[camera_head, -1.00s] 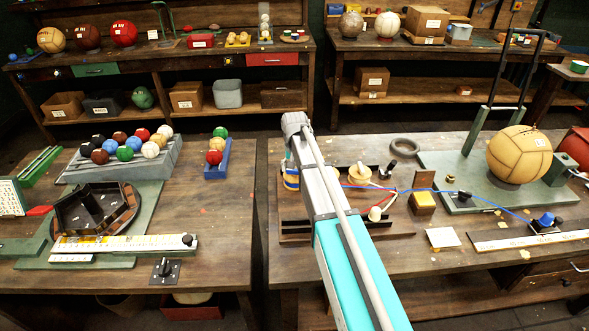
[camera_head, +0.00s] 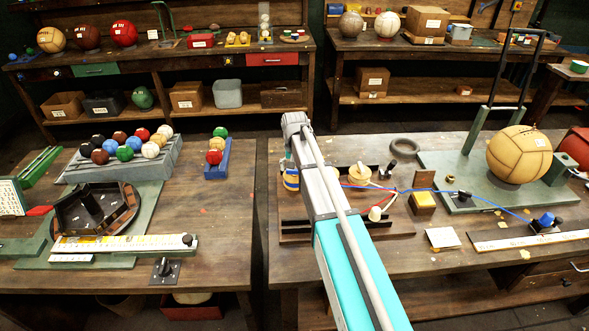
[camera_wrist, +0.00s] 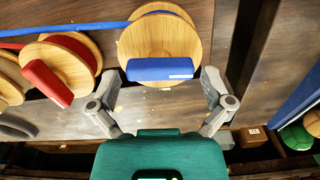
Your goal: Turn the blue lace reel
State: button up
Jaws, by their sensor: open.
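In the wrist view the blue lace reel is a round pale wooden disc (camera_wrist: 158,38) with a blue bar-shaped handle (camera_wrist: 160,69) across its near side. A blue lace (camera_wrist: 75,28) runs from it to the left. My gripper (camera_wrist: 161,80) is open, with one finger on each side of the blue handle and visible gaps to both. I cannot tell whether the fingertips are down at the handle's height. In the head view my arm covers most of this spot, and the blue lace (camera_head: 480,198) stretches right to a blue piece (camera_head: 545,219).
A similar reel with a red handle (camera_wrist: 47,83) sits close on the left in the wrist view.

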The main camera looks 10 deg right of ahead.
aim_at(295, 177)
jog(key=shift+n, duration=0.3)
jog(key=n, duration=1.1)
jog(key=shift+r+n, duration=0.2)
jog(key=shift+n, duration=0.2)
notch_tip(295, 177, up, 14)
jog(key=p, duration=1.4)
jog(key=s+f+m+b, duration=0.3)
jog(key=s+f+b, duration=0.2)
jog(key=s, duration=0.3)
jog(key=s+d+f+m+b, duration=0.1)
jog(key=s+f+m+b, duration=0.2)
jog(key=s, duration=0.6)
jog(key=s+f+m+b, duration=0.3)
jog(key=s+f+b, duration=0.4)
jog(key=s, duration=0.1)
jog(key=shift+s+d+f+m, duration=0.2)
jog(key=shift+d+f+m, duration=0.1)
jog(key=shift+f, duration=0.1)
jog(key=shift+c, duration=0.3)
